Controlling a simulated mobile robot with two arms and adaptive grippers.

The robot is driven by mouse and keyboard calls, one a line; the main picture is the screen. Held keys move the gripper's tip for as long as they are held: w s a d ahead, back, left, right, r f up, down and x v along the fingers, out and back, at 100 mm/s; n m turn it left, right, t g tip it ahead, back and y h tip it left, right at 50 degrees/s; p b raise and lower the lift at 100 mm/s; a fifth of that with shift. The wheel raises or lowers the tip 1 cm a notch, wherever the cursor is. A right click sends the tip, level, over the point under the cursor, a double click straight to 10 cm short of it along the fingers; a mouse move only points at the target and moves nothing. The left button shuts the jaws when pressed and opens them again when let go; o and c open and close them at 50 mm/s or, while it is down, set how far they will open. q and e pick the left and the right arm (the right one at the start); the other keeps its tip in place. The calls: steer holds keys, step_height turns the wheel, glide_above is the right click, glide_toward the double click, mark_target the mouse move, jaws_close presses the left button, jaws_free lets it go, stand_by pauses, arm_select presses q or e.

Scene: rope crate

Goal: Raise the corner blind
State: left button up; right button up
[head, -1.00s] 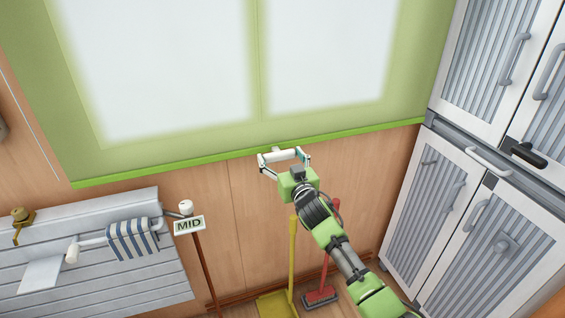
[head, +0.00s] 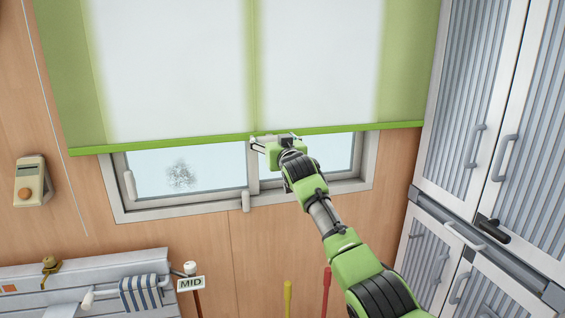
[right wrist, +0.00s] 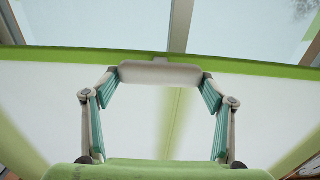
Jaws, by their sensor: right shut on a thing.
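My right gripper (head: 275,141) is at the middle of that bar. In the right wrist view, the fingers are shut on a whitish pull handle (right wrist: 160,73) at the blind's bottom bar (right wrist: 60,58). The lower strip of the window (head: 215,170) shows below the bar. My left gripper is not in view.
Tall white cabinets (head: 475,90) with grey ribbed panels stand close on the right. A beige wall box (head: 32,181) and a thin cord are on the left.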

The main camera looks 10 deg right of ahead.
mark_target(273, 123)
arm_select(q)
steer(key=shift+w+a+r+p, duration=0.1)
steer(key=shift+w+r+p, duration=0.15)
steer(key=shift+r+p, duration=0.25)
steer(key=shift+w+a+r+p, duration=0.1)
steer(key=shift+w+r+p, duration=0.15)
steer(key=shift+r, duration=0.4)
arm_select(e)
steer(key=shift+r, duration=2.9)
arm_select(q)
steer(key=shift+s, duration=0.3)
arm_select(e)
steer(key=shift+r, duration=0.1)
steer(key=shift+c, duration=0.2)
steer(key=o, duration=1.6)
steer(key=shift+f, duration=0.25)
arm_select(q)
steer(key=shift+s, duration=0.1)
arm_select(e)
steer(key=shift+f, duration=0.1)
